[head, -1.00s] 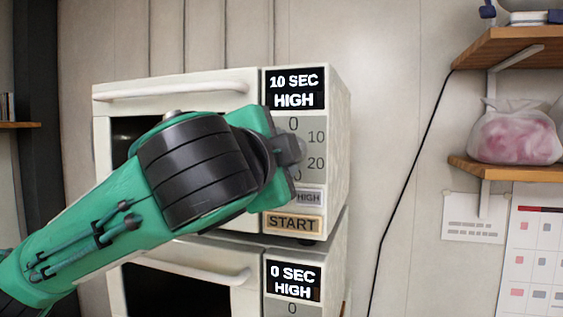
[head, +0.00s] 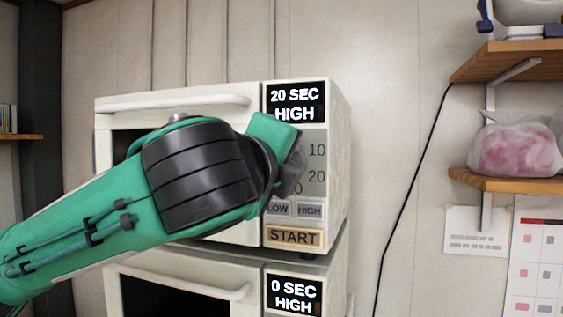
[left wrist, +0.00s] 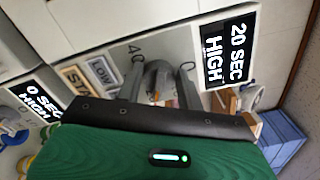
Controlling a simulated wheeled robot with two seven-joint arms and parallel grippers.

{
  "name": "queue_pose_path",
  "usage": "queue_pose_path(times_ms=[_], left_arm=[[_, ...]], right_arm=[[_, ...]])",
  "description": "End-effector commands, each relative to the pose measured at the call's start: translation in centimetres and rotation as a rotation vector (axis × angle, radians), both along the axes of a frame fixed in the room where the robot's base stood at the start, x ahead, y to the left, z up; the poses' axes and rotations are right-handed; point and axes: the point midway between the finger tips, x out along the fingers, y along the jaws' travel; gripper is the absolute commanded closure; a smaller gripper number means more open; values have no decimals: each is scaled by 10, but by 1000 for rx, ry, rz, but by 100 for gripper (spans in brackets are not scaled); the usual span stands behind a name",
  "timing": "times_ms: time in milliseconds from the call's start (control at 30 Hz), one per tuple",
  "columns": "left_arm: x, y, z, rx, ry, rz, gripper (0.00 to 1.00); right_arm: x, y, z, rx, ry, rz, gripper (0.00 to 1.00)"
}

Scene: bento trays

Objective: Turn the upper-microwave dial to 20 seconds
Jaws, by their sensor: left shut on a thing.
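The upper microwave (head: 340,150) is white, and its display (head: 295,101) reads 20 SEC HIGH. Its dial (left wrist: 158,75) shows in the left wrist view between the fingers of my left gripper (left wrist: 160,92), which is shut on it. In the head view my left gripper (head: 292,165) is at the control panel, and my wrist hides the dial. The printed 10 and 20 marks show to the right of the gripper. The LOW and HIGH buttons (head: 310,209) and the START button (head: 293,236) are below. My right gripper is not in view.
A lower microwave (head: 337,290) stands below, with a display (head: 293,294) reading 0 SEC HIGH. Wooden shelves (head: 510,185) with a pink-filled bag (head: 516,147) are on the right wall. A black cable (head: 412,200) hangs between.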

Motion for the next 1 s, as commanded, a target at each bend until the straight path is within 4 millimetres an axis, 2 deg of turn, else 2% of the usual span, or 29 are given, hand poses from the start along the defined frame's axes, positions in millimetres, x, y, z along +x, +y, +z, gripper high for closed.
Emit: queue_pose_path(times_ms=[667,700,767,800,1000], left_arm=[[0,-1,-2,62,-15,-1,86],[0,-1,-2,62,-15,-1,57],[0,-1,-2,62,-16,-1,45],[0,-1,-1,61,-16,0,41],[0,0,-1,61,-17,0,41]], right_arm=[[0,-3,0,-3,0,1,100],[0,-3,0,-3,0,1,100],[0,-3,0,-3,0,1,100],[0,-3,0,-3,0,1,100],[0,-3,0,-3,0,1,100]])
